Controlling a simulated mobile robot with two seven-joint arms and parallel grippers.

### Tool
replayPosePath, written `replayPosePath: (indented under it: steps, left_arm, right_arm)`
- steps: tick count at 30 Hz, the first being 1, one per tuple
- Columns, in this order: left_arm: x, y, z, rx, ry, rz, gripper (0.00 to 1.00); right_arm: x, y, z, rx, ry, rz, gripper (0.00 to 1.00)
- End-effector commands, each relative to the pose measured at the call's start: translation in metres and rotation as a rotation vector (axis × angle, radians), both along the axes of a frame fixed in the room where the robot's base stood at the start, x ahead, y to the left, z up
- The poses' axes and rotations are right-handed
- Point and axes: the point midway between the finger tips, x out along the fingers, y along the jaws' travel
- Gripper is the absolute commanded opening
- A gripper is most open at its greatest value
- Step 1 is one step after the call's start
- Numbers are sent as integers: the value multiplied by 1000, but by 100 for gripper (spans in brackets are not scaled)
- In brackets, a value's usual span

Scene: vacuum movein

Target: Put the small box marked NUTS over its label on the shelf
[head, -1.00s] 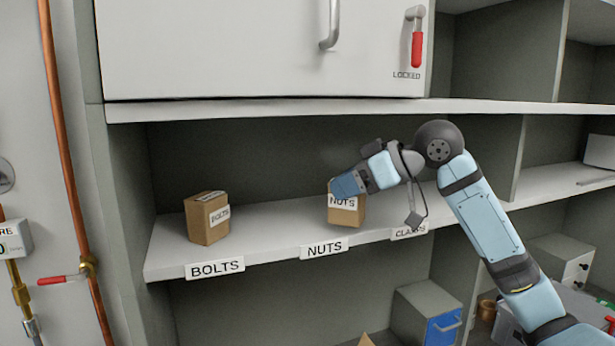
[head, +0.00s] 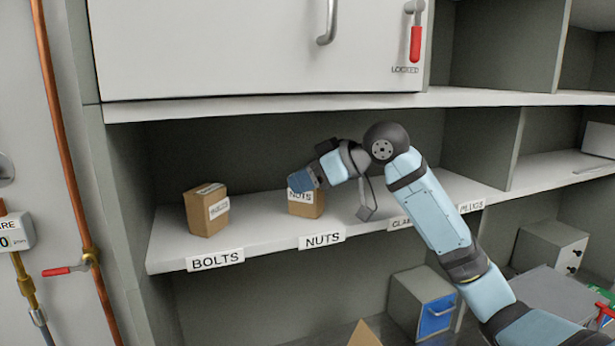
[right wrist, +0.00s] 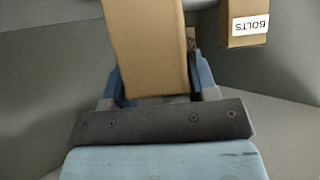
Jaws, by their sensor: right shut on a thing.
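The small cardboard NUTS box (head: 306,208) is in my right gripper (head: 303,183), over the middle shelf in the head view. It is a little left of and behind the NUTS label (head: 322,240) on the shelf's front edge. The gripper covers the box's top and part of its marking. I cannot tell whether the box touches the shelf. In the right wrist view the box (right wrist: 146,45) stands between the blue fingers, which are shut on it. My left gripper is not in view.
The BOLTS box (head: 206,210) stands to the left on the same shelf (head: 260,237), above the BOLTS label (head: 215,259). The shelf is clear between the two boxes. A locked white cabinet door (head: 250,45) hangs above. A box with a blue drawer front (head: 422,303) stands below.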

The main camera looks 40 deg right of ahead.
Motion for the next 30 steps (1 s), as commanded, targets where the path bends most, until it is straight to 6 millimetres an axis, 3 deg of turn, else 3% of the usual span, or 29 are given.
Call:
replayPosePath:
  steps: [2,3,6,15,19,22,30]
  left_arm:
    - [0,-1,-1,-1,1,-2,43]
    - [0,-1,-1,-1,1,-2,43]
    - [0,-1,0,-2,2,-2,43]
    - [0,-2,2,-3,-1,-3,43]
    - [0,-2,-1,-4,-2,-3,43]
    - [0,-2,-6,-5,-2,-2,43]
    - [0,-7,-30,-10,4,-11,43]
  right_arm:
    - [0,0,-2,0,0,0,19]
    - [0,0,-2,-1,1,0,60]
    - [0,0,-2,-1,1,0,78]
    - [0,0,1,0,0,0,78]
    - [-9,-7,5,-1,-1,-3,78]
    - [-24,-16,14,-3,-3,-4,78]
    - [-80,-50,9,-4,2,-4,78]
